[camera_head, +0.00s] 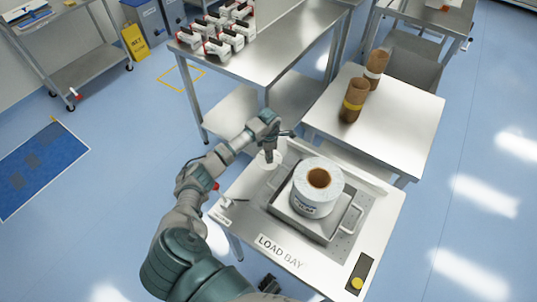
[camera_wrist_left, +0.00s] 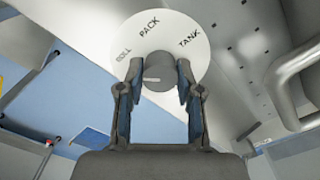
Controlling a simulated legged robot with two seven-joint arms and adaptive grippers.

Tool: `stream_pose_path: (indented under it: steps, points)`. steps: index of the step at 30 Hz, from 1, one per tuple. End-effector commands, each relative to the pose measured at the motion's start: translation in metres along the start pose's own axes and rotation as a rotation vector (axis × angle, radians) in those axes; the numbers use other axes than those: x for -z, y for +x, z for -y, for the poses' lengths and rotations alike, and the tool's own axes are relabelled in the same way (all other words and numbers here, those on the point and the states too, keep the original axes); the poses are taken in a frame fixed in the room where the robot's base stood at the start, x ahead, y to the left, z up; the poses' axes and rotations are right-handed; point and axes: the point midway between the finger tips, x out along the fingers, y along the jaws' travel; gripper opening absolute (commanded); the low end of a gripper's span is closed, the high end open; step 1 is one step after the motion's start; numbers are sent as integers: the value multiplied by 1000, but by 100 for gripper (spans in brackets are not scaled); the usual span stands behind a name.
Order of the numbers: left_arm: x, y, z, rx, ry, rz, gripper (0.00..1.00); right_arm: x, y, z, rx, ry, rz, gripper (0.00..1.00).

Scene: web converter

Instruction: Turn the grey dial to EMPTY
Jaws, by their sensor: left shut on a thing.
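The grey dial (camera_wrist_left: 157,70) sits at the centre of a white disc (camera_wrist_left: 205,55) with black words around it. I read PACK at the top, TANK to the right and what looks like ROLL to the left; I see no word EMPTY. A short pale mark shows on the knob, lying roughly level in the wrist view. My left gripper (camera_wrist_left: 158,84) is shut on the dial, one finger on each side. In the head view the white disc (camera_head: 263,164) stands at the load bay's far left corner, under my left gripper (camera_head: 268,146), which hides the dial.
A large white roll (camera_head: 332,205) sits in a metal tray (camera_head: 301,224) beside the disc. A red-tipped lever (camera_head: 232,200) is near the left edge, a yellow button (camera_head: 357,283) at the front right. Brown rolls (camera_head: 351,98) stand on the table (camera_head: 410,125) behind.

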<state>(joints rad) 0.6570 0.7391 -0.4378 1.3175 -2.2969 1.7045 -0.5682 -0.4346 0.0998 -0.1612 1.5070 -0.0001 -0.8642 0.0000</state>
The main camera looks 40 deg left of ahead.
Motion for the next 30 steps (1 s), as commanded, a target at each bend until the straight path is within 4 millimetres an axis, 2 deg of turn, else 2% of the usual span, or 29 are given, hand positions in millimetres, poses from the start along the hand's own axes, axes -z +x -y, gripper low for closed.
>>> stream_pose_path:
  steps: [1,5,18,30]
  points:
    - [-4,-7,-3,-12,-18,16,0,0,-1,0,0,0,-1,0]
    - [-4,-8,-4,-11,-89,17,0,-3,2,0,-1,-1,1,0]
    - [-3,-9,-5,-8,-481,19,0,-39,27,2,4,-7,22,0]
    - [-3,-8,-6,-5,-824,20,0,-75,42,2,4,-12,39,0]
